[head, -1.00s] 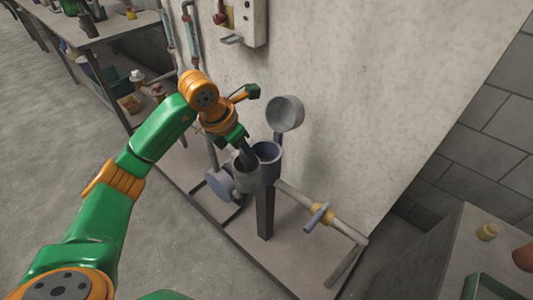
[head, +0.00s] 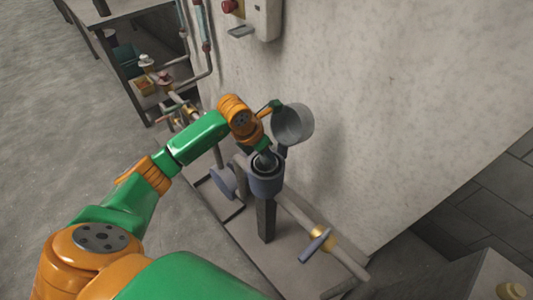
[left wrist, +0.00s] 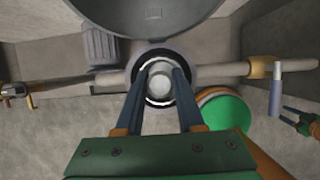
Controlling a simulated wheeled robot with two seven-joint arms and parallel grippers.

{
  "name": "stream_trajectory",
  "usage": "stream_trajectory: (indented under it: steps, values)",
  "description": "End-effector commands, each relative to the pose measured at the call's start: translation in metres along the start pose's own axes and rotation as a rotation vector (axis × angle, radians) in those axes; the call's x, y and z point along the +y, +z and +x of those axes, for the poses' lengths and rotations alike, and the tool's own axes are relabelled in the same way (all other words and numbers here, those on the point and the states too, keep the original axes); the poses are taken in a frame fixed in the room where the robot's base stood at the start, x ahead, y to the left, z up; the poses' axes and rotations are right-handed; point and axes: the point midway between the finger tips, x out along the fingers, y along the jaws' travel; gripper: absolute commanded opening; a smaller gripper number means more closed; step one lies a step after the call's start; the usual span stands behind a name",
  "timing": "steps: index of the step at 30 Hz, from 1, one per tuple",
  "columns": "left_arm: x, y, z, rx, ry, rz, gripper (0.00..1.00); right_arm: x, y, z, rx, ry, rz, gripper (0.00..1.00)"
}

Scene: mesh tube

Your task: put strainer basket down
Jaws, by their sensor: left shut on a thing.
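The strainer basket (left wrist: 160,84) is inside the grey-blue round housing (head: 266,186) on the pipe stand. In the left wrist view its pale rim shows as a ring within the housing's darker rim (left wrist: 190,72). My left gripper (head: 266,160) points down into the housing mouth and is shut on the basket. In the left wrist view, the left gripper's two dark fingers (left wrist: 161,88) reach to the middle of the basket. How deep the basket sits is hidden. What looks like my right gripper (left wrist: 298,116) is small at the right edge of the left wrist view; its jaws are unclear.
The round grey lid (head: 293,124) stands open behind the housing, close to my left gripper. A pipe with a yellow-collared valve handle (head: 316,245) runs to the right. A blue-grey disc (head: 222,183) is at the left. The wall (head: 400,120) is close behind.

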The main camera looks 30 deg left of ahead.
Motion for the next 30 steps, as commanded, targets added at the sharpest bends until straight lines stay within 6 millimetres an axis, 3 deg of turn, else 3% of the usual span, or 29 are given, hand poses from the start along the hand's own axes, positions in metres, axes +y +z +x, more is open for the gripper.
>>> stream_trajectory:
  steps: [7, 8, 10, 11, 21, 23, 30]
  values:
    - [0.0, -0.001, 0.003, 0.0, 0.001, 0.001, 0.0, 0.0, 0.0, 0.0, 0.0, 0.0, 0.0, 0.5]
    - [0.0, -0.002, 0.003, 0.001, 0.001, 0.001, 0.45, 0.0, 0.0, 0.0, 0.0, 0.0, 0.0, 0.5]
    - [0.0, -0.001, 0.003, 0.0, 0.001, 0.001, 0.64, 0.0, 0.0, 0.0, 0.0, 0.0, 0.0, 0.5]
    - [0.0, -0.001, 0.003, 0.0, 0.001, 0.001, 0.68, 0.0, 0.0, 0.0, 0.0, 0.0, 0.0, 0.5]
    - [0.001, 0.0, -0.004, -0.002, 0.002, 0.0, 0.68, 0.0, 0.0, -0.001, 0.0, 0.0, 0.001, 0.5]
    - [0.001, 0.0, -0.015, -0.004, 0.003, 0.0, 0.68, 0.0, 0.0, -0.001, 0.001, -0.001, 0.001, 0.5]
    - [0.001, 0.001, -0.082, -0.006, 0.005, 0.002, 0.68, -0.001, -0.001, -0.002, 0.001, -0.001, 0.001, 0.5]
